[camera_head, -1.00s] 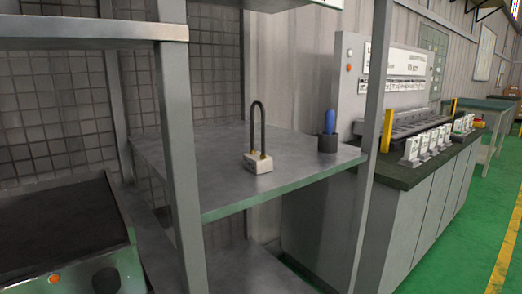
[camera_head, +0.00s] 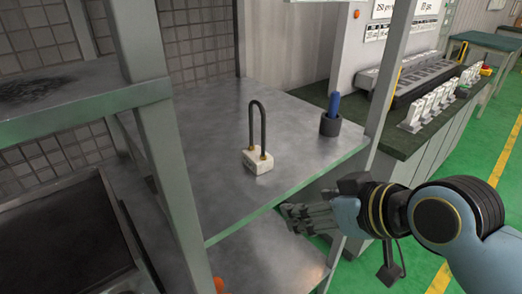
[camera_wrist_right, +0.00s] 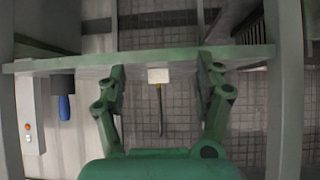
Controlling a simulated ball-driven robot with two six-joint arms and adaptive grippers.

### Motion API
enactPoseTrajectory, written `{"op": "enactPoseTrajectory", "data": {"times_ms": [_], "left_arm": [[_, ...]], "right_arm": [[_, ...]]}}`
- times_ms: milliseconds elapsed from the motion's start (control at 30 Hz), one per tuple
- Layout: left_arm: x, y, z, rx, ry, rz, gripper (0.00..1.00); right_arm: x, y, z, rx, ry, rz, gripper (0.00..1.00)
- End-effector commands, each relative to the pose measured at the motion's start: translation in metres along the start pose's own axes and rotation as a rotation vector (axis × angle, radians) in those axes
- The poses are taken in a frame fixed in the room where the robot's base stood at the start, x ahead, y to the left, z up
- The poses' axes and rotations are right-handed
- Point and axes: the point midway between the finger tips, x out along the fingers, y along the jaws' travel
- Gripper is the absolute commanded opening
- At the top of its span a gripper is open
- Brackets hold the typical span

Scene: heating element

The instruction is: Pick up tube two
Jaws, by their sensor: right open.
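A dark U-shaped tube (camera_head: 257,125) stands upright on a pale block (camera_head: 258,162) on the grey metal shelf (camera_head: 215,190). The block (camera_wrist_right: 158,76) and the tube (camera_wrist_right: 159,110) also show in the right wrist view, between the fingers. A blue cylinder (camera_head: 334,106) stands in a dark cup (camera_head: 330,126) near the shelf's right end. My right gripper (camera_head: 292,213) is just outside the shelf's front edge, below and right of the block. In the right wrist view my right gripper (camera_wrist_right: 161,66) has its fingers spread, with nothing gripped. My left gripper is out of view.
The green front edge (camera_wrist_right: 150,60) of the shelf crosses the right wrist view close to the fingers. Grey posts (camera_head: 172,180) stand at the shelf's front. A counter (camera_head: 390,136) with small white devices (camera_head: 412,113) lies to the right. A lower shelf (camera_head: 265,260) is below.

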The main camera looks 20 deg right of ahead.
Motion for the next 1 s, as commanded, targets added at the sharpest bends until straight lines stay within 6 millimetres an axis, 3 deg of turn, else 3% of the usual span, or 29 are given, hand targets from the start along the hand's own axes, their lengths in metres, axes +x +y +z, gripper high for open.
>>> {"op": "enactPoseTrajectory", "data": {"times_ms": [133, 300, 500, 767, 1000], "left_arm": [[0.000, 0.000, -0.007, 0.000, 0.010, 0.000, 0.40], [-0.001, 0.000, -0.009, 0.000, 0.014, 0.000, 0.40], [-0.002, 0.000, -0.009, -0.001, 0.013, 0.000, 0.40], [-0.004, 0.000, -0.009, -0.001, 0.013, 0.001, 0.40], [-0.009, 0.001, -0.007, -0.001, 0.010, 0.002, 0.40]], "right_arm": [[0.018, 0.000, -0.042, -0.006, 0.178, -0.006, 0.69], [0.031, 0.003, -0.068, -0.004, 0.285, 0.004, 0.69], [0.064, 0.004, -0.080, -0.003, 0.292, 0.005, 0.69], [0.087, 0.004, -0.088, -0.003, 0.290, 0.005, 0.69], [0.121, 0.007, -0.099, -0.004, 0.289, 0.005, 0.69]]}}
